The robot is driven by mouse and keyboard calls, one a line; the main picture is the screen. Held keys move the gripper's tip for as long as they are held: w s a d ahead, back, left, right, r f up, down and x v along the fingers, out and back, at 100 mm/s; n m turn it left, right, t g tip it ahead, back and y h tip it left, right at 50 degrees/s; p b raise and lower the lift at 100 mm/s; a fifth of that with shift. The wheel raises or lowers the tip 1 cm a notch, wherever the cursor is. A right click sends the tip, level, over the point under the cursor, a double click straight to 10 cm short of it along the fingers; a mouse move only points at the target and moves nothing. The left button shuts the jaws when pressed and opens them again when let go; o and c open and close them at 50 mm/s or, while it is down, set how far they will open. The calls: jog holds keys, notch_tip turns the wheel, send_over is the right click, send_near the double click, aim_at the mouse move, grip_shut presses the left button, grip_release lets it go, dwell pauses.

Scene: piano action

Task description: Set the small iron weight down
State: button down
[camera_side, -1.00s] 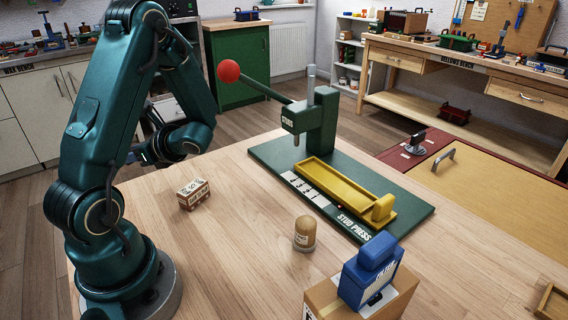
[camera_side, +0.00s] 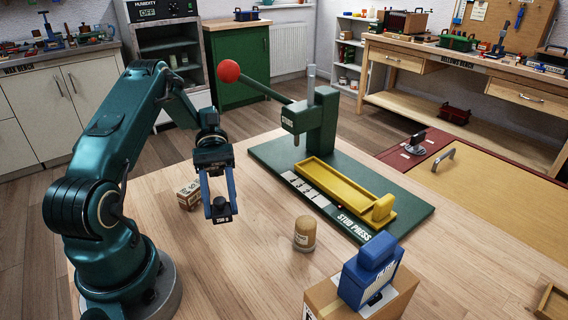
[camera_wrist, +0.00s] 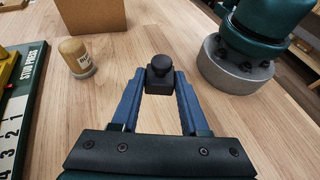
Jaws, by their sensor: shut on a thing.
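The small iron weight (camera_side: 222,211) is a dark block with a knob and a pale marking on its face. My gripper (camera_side: 221,207) is shut on it, with the two blue fingers on either side. The side view shows the weight hanging low near the table (camera_side: 260,265), left of the tan capped jar; whether it touches the wood I cannot tell. In the wrist view the weight (camera_wrist: 159,76) sits between the fingertips of my gripper (camera_wrist: 158,84), knob showing.
A tan capped jar (camera_side: 305,233) stands right of the weight. A blue device (camera_side: 370,272) sits on a cardboard box (camera_side: 402,291).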

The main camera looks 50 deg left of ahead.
aim_at(261, 205)
jog(key=w+a+r+n+t, duration=0.1)
jog(key=w+r+n+t, duration=0.2)
jog(key=w+n+t, duration=0.65)
jog(key=shift+m+t, duration=0.35)
jog(key=shift+t, duration=0.1)
jog(key=shift+w+f, duration=0.2)
jog(key=shift+f, duration=3.75)
jog(key=shift+c, duration=2.1)
grip_release()
jog(key=shift+f, duration=0.15)
jog(key=shift+s+a+r, duration=0.1)
jog(key=shift+a+r, duration=0.15)
jog(key=shift+a, duration=0.15)
jog(key=v, duration=0.6)
jog(key=shift+s+a+r, duration=0.15)
jog(key=shift+a+r, duration=0.05)
jog(key=shift+a, duration=0.15)
